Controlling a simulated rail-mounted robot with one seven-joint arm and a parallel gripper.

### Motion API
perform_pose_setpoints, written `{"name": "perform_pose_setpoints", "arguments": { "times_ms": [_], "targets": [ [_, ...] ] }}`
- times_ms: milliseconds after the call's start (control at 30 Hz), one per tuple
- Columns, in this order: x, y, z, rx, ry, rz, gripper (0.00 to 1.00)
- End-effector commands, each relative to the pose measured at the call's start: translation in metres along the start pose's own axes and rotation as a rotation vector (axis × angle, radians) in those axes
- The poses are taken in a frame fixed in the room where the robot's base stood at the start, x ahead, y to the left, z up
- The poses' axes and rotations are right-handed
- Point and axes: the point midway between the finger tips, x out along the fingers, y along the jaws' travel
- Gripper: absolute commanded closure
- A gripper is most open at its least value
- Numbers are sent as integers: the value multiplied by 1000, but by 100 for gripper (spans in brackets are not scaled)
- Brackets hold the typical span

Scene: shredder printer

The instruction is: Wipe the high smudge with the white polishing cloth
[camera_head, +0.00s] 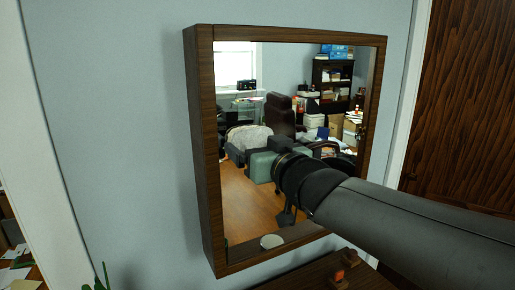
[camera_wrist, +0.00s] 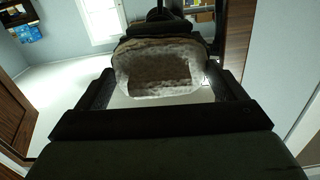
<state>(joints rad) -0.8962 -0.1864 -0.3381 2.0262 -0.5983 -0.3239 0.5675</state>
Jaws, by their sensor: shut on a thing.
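My gripper (camera_head: 256,152) is in front of the wood-framed mirror (camera_head: 200,150), near the middle of its glass. In the wrist view my gripper (camera_wrist: 160,88) is shut on the white polishing cloth (camera_wrist: 136,88), a pale, rumpled pad between the two dark fingers. Pale cloth also shows beside the fingers in the head view, but I cannot tell how much is reflection. I cannot tell whether the cloth touches the glass. A pale oval patch (camera_head: 272,241) shows low on the mirror. I cannot make out a high smudge.
The mirror hangs on a pale blue wall (camera_head: 120,130). A dark wooden door (camera_head: 460,110) is at the right. A wooden surface with small items (camera_head: 338,276) lies below the mirror. The chair, shelves and window in the glass are reflections.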

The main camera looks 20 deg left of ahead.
Motion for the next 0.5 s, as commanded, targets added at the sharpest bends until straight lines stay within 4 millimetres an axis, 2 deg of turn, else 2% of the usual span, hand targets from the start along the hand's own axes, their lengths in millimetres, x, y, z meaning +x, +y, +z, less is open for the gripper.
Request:
{"name": "perform_pose_setpoints", "arguments": {
  "times_ms": [500],
  "targets": [
    [3,38,-3,0,-1,3,28]
  ]
}}
